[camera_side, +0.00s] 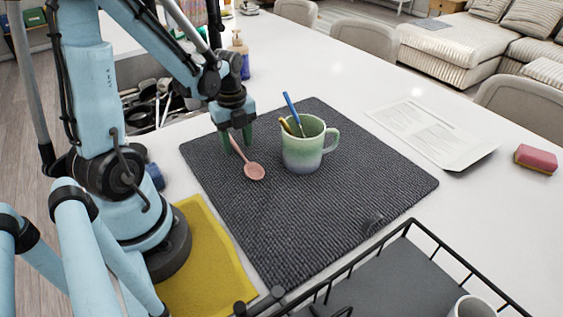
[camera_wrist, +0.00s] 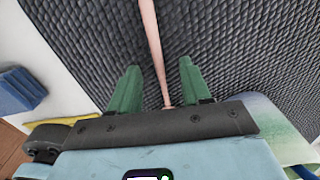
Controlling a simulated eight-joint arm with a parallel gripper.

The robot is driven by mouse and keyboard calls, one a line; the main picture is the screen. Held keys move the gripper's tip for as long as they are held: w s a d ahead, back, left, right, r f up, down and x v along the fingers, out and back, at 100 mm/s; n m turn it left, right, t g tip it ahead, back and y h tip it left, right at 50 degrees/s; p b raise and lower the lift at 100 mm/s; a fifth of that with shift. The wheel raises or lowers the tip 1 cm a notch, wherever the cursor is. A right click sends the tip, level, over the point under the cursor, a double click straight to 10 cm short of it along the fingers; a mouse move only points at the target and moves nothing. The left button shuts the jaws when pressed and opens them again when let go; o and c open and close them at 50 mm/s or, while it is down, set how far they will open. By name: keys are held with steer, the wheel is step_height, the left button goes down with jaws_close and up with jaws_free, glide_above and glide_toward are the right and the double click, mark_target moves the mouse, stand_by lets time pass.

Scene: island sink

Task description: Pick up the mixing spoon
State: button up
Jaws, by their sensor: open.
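The mixing spoon (camera_side: 254,171) is pinkish-brown and lies on the dark ribbed mat (camera_side: 330,225), its round bowl toward the front and its handle running back to my gripper. My gripper (camera_side: 238,138) points down over the handle with its green fingers apart. In the wrist view the spoon handle (camera_wrist: 154,50) runs between the two open green fingers (camera_wrist: 156,82), with space on both sides. The bowl is out of that view. I cannot tell the exact height of the fingertips above the mat.
A green-white mug (camera_side: 302,155) holding a blue utensil stands right of the spoon. A yellow cloth (camera_side: 205,265) lies at the front left, a black wire rack (camera_side: 350,262) at the front. The sink with utensils (camera_side: 150,105) is behind left. The mat's right side is mostly clear.

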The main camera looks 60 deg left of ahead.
steer(key=shift+f, duration=0.3)
jaws_close()
steer(key=shift+r, duration=0.1)
